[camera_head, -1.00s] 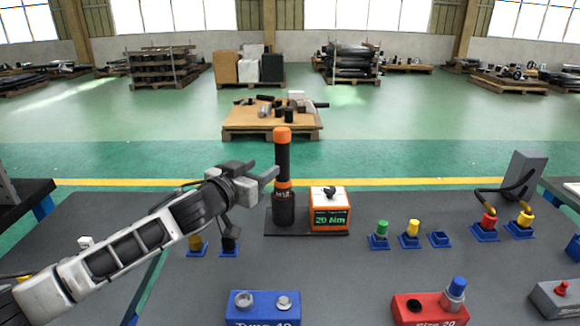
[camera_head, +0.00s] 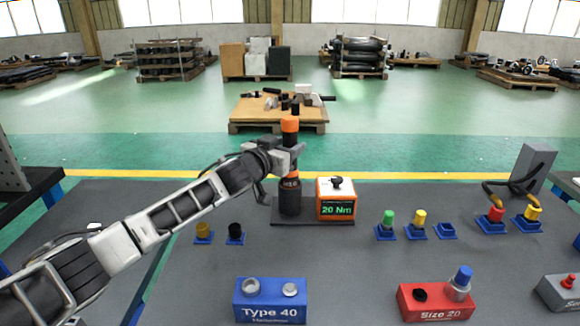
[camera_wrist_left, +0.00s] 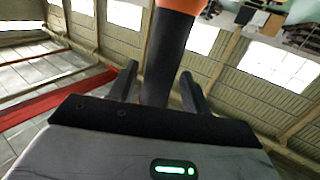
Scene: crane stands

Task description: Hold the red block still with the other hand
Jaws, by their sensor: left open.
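The red block (camera_head: 434,304), marked "Size 20", sits on the dark table at the front right. It has a dark hole on its left and a grey fitting with a blue cap (camera_head: 463,276) on its right. My left gripper (camera_head: 297,153) is at the upright black-and-orange tool (camera_head: 290,137) in its stand, far behind and left of the red block. In the left wrist view, its open fingers (camera_wrist_left: 160,85) stand on either side of the tool's dark shaft (camera_wrist_left: 168,55), with gaps visible. My right gripper is not in view.
A blue "Type 40" block (camera_head: 270,301) sits front centre. An orange box reading "20 Nm" (camera_head: 336,199) stands beside the tool. Blue holders with coloured caps (camera_head: 387,226) line the right, near a grey box with cables (camera_head: 532,167). Bare table surrounds the red block.

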